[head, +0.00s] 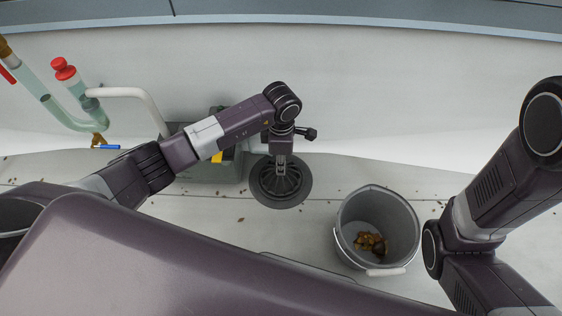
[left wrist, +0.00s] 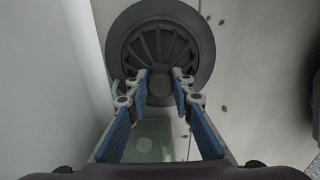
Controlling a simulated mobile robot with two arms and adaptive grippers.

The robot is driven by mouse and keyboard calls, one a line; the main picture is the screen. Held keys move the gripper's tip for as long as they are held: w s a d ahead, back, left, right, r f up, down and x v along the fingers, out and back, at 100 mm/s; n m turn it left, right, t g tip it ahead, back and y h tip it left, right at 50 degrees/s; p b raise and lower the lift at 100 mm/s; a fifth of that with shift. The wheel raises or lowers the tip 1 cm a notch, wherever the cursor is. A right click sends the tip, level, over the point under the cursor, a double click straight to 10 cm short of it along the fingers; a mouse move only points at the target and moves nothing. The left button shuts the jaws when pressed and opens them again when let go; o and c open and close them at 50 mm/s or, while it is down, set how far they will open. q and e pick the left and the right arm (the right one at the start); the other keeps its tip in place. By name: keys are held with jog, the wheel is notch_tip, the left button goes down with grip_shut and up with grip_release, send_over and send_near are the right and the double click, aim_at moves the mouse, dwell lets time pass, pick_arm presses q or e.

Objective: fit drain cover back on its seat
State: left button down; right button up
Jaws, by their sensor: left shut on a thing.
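The drain cover (head: 280,190) is a dark round grate with radial slots. It lies within a wider dark grey ring, its seat (head: 307,187), on the pale roof. My left gripper (head: 281,162) points down over the cover's middle and is shut on its central part. In the left wrist view the fingertips (left wrist: 160,72) close on the near side of the cover's hub, and the slotted cover (left wrist: 158,42) looks roughly centred in the ring (left wrist: 205,55). I cannot tell whether the cover lies flush. My right arm is at the right; its gripper is out of view.
A grey bucket (head: 350,215) with brown debris stands right of the drain. A grey box-like unit (head: 215,172) with a white pipe (head: 125,92) is close on the left. Clear tubing with a red cap (head: 62,68) is at far left. Small debris dots the roof.

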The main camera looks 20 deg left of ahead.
pick_arm(q)
jog(key=shift+f, duration=0.15)
jog(key=c, duration=1.1)
grip_release()
jog(key=shift+c, duration=0.2)
